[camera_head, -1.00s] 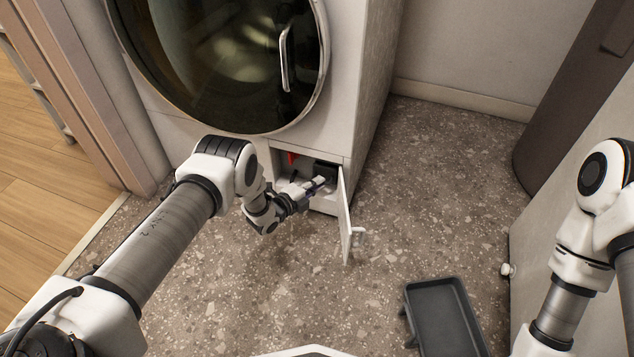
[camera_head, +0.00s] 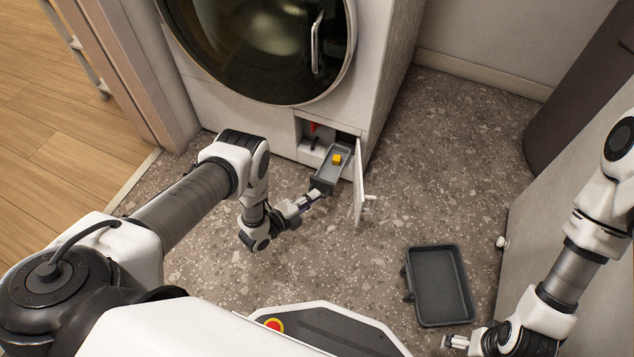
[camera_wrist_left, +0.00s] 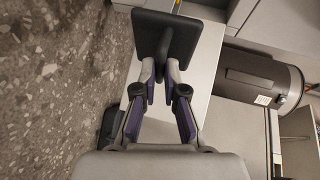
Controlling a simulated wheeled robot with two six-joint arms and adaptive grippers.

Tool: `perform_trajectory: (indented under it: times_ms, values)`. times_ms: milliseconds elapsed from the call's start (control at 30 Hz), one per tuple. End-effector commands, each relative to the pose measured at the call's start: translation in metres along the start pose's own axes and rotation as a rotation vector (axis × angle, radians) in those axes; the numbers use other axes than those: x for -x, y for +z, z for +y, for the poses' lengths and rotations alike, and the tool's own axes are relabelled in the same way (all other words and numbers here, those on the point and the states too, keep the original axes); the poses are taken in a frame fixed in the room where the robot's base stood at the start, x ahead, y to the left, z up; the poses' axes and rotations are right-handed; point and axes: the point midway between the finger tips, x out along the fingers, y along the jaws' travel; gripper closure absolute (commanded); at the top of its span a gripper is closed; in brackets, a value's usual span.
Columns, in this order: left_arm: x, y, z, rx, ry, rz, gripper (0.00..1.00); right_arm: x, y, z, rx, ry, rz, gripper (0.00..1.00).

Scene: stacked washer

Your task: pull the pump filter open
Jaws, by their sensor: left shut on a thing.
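The pump filter (camera_head: 325,176) is a grey drawer that sticks out of the low compartment at the washer's front, with a small yellow block (camera_head: 336,159) in it. My left gripper (camera_head: 316,194) is shut on the front of the filter. In the left wrist view, the fingers (camera_wrist_left: 160,75) meet at the filter's dark front plate (camera_wrist_left: 167,38). The compartment's flap door (camera_head: 359,182) stands open just right of the filter. My right gripper (camera_head: 452,342) is low at the right, away from the washer, too small to tell its state.
A dark grey tray (camera_head: 408,286) lies on the speckled floor, left of a pale panel (camera_head: 560,200) with a small knob. The round washer door (camera_head: 260,40) is shut above the compartment. A red part (camera_head: 314,127) shows inside the compartment.

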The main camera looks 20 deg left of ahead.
Motion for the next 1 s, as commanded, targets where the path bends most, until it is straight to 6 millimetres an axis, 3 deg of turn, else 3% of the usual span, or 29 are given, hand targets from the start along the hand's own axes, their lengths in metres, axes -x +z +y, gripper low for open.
perform_trajectory:
  times_ms: [433, 500, 533, 833, 1000]
  values:
    - [0.005, -0.002, 0.002, 0.0, 0.0, 0.001, 1.0, 0.003, 0.0, 0.0, 0.0, 0.0, 0.0, 0.0]
    - [0.005, -0.002, 0.002, 0.0, 0.0, 0.001, 0.72, 0.003, 0.0, 0.0, 0.0, 0.0, 0.0, 0.0]
    - [0.005, -0.002, 0.002, 0.0, 0.0, 0.001, 0.65, 0.003, 0.0, 0.0, 0.0, 0.0, 0.0, 0.0]
    - [0.006, -0.002, 0.002, 0.0, 0.0, 0.0, 0.65, 0.003, 0.0, 0.0, 0.0, 0.0, 0.0, 0.0]
    - [0.026, -0.001, 0.002, 0.001, 0.003, -0.003, 0.65, 0.003, 0.0, 0.0, 0.0, 0.0, 0.0, 0.0]
